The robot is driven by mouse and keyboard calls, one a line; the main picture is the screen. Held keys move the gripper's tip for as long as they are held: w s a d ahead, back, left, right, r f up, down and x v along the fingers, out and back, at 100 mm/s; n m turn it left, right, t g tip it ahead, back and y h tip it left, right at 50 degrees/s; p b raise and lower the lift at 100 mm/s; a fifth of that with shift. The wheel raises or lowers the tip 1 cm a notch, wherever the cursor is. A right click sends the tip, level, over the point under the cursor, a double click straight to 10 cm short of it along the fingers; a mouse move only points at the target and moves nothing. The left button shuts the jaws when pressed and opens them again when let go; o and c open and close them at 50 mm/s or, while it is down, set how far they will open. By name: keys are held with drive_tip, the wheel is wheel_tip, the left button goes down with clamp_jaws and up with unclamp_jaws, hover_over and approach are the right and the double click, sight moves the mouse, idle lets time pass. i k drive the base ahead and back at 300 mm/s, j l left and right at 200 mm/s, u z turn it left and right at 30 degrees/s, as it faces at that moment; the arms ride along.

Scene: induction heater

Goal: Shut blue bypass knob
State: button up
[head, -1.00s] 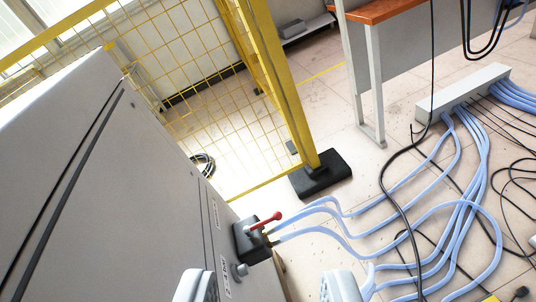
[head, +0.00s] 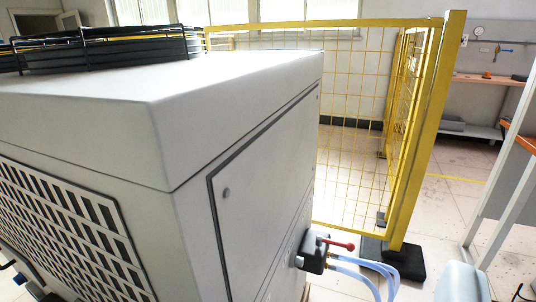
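Another small blue part (head: 19,280) shows at the lower left edge, beside the cabinet's grille. I cannot tell which, if either, is the bypass knob. A red-handled valve (head: 337,244) on a black block (head: 313,253) is on the cabinet's right side, with pale blue hoses (head: 372,272) leaving it.
The large grey cabinet (head: 245,130) fills the left and middle. A yellow mesh fence (head: 437,130) on a black foot (head: 397,262) stands behind it to the right. Wall benches (head: 487,80) are at the far right. Floor (head: 455,205) between fence and benches looks clear.

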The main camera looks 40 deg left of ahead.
sight(19, 279)
drive_tip(key=u, duration=2.75)
